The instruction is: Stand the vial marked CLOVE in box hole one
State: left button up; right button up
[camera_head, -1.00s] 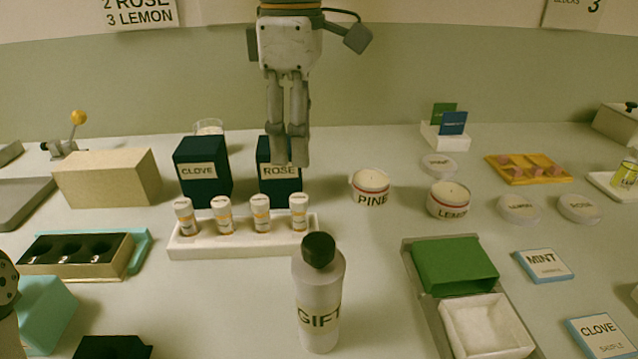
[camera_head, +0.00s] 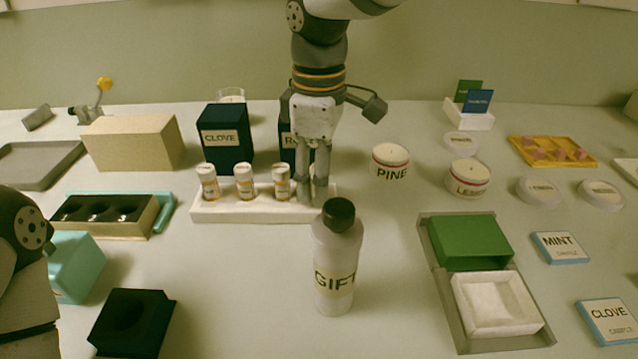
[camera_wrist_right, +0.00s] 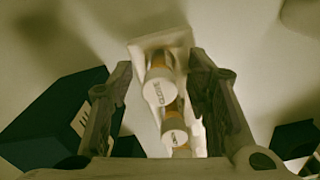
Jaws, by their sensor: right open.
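My right gripper (camera_head: 315,195) is open and lowered at the right end of the white rack (camera_head: 235,211), its fingers at the rightmost vial's place and largely hiding it. Three other white-capped vials with orange bands stand upright in the rack: left (camera_head: 208,183), middle (camera_head: 245,183) and right (camera_head: 281,183); their marks are too small to read. The box (camera_head: 140,226) has three dark, empty-looking holes. My left gripper is out of view.
A white GIFT bottle (camera_head: 336,265) stands in front of the rack. Dark CLOVE (camera_head: 224,140) and ROSE (camera_head: 287,138) boxes stand behind it. A black block with a hole (camera_head: 132,320) sits front left. PINE (camera_head: 390,162) and LEMON (camera_head: 467,178) candles stand right.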

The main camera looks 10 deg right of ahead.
jog(key=c, duration=1)
jog(key=shift+c, duration=0.3)
